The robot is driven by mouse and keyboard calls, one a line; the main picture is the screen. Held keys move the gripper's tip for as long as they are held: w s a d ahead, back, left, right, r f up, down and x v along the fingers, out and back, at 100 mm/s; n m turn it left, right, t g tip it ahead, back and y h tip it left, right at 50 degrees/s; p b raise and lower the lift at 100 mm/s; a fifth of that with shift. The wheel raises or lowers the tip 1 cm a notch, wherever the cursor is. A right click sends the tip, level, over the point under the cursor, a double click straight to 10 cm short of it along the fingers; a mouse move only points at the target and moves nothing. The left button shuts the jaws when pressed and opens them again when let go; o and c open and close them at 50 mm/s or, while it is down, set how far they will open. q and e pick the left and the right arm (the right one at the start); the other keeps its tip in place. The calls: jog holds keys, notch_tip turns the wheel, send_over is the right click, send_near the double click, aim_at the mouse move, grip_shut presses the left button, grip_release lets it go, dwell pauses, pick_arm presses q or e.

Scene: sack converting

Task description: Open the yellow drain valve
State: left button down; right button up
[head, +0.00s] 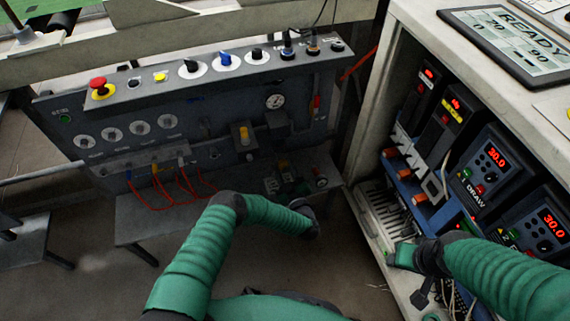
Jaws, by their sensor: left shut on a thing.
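I cannot pick out the yellow drain valve for certain. A yellow-topped fitting (243,134) stands at the middle of the grey pneumatic panel (215,85). My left gripper (310,212) is dark and small, below and to the right of that fitting, at the front edge of the low shelf under the panel. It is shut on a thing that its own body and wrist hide. A dark fitting with a round gauge (320,182) sits just above it. My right gripper (403,257) is by the cabinet's lower shelf at the right; its fingers are too unclear to read.
The panel carries a red stop button (98,84), knobs, a gauge (274,101) and several red hoses (180,185). At the right, an open cabinet (375,90) holds controllers with red displays (497,155). Bare floor (350,275) lies between panel and cabinet.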

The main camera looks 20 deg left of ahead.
pick_arm(q)
jog(key=n, duration=0.5)
jog(key=shift+s+a+n+p, duration=0.1)
jog(key=shift+a+n+p, duration=0.05)
jog(key=shift+n+p, duration=0.25)
jog(key=n, duration=0.5)
jog(key=shift+s+f+n, duration=0.1)
jog(key=shift+f+n, duration=0.2)
jog(key=shift+n, duration=0.1)
jog(key=shift+f, duration=0.1)
jog(key=c, duration=0.8)
grip_release()
jog(key=shift+c, duration=0.2)
